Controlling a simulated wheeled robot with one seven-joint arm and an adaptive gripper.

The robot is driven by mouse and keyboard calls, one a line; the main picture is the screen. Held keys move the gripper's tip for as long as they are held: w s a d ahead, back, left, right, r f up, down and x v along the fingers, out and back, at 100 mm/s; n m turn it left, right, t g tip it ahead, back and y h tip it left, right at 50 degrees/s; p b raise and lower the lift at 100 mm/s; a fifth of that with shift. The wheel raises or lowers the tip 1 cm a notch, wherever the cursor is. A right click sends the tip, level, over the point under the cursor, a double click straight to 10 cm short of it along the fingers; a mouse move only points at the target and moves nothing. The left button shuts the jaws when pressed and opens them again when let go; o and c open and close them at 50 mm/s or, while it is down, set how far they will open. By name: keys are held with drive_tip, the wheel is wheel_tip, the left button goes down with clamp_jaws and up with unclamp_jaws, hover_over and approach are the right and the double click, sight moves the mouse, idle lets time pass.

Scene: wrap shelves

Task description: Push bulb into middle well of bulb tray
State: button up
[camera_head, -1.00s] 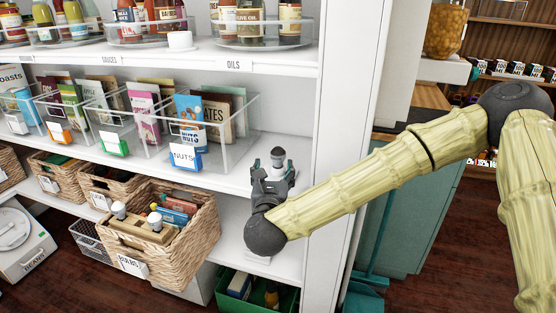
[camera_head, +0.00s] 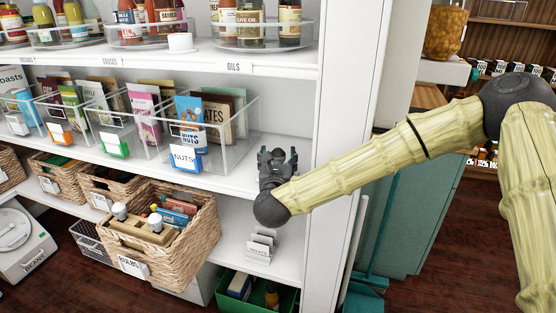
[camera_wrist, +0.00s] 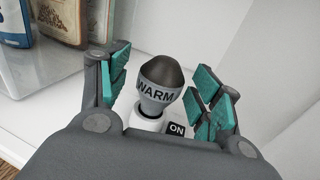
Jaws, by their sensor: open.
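A bulb marked "WARM" (camera_wrist: 157,88), with a dark cap and grey body, stands in a white holder (camera_wrist: 147,122) beside an "ON" label in the wrist view. My gripper (camera_wrist: 166,80) is open, with teal-padded fingers on both sides of the bulb and gaps to it. In the head view my gripper (camera_head: 278,157) is at the right end of the middle shelf; the bulb is hard to make out there. The wooden bulb tray (camera_head: 138,235) sits in the wicker basket (camera_head: 190,252).
A clear bin marked "NUTS" (camera_head: 222,160) stands left of my gripper. The white shelf side wall (camera_head: 345,130) is close on the right. A small white rack (camera_head: 261,245) stands on the lower shelf, above a green bin (camera_head: 258,300).

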drive_tip(key=c, duration=1)
